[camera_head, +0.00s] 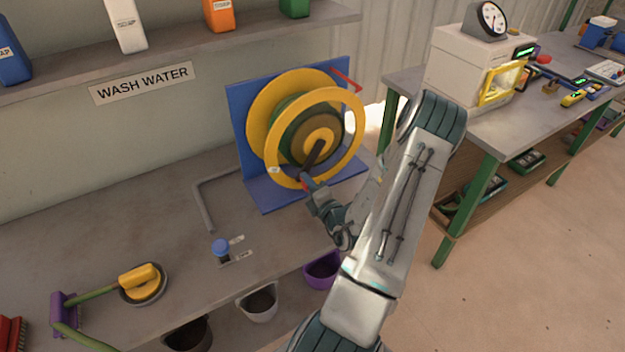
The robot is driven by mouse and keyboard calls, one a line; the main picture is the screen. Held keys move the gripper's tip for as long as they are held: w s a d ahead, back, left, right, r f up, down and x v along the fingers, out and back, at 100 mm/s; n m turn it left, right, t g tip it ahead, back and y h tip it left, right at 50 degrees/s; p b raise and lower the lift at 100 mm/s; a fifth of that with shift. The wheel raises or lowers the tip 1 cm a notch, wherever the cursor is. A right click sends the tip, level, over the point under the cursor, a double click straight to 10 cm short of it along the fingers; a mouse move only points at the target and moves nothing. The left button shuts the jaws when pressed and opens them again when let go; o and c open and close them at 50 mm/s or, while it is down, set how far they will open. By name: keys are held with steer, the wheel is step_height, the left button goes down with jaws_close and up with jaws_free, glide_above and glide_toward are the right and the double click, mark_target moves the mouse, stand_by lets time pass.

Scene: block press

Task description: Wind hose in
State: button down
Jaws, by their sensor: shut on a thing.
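A yellow hose reel (260,110) stands on a blue bracket (238,110) at the back of the bench. Dark green hose (289,136) shows wound on its drum, behind the front yellow ring. A dark crank (316,153) runs from the reel's hub down toward the ring's lower edge. My gripper (307,182) is at the crank's lower end and shut on the crank handle. The fingers are small in view and hide most of the handle. I cannot tell where the hose's free end is.
A grey bent pipe (203,205) and a blue knob (221,246) are left of the reel. Buckets (258,301) hang below the bench edge. A second table (480,130) with a press-like machine stands at right.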

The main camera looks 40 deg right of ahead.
steer(key=shift+a+r+m, duration=0.1)
steer(key=shift+a+m, duration=0.05)
steer(key=shift+m, duration=0.15)
steer(key=c, duration=1)
jaws_free()
steer(key=shift+o, duration=0.2)
steer(key=s+a, duration=0.2)
steer(key=s, duration=1.1)
steer(key=shift+s+a+r+p, duration=0.15)
steer(key=shift+s+r+p, duration=0.15)
steer(key=shift+p, duration=0.15)
steer(key=shift+c, duration=0.2)
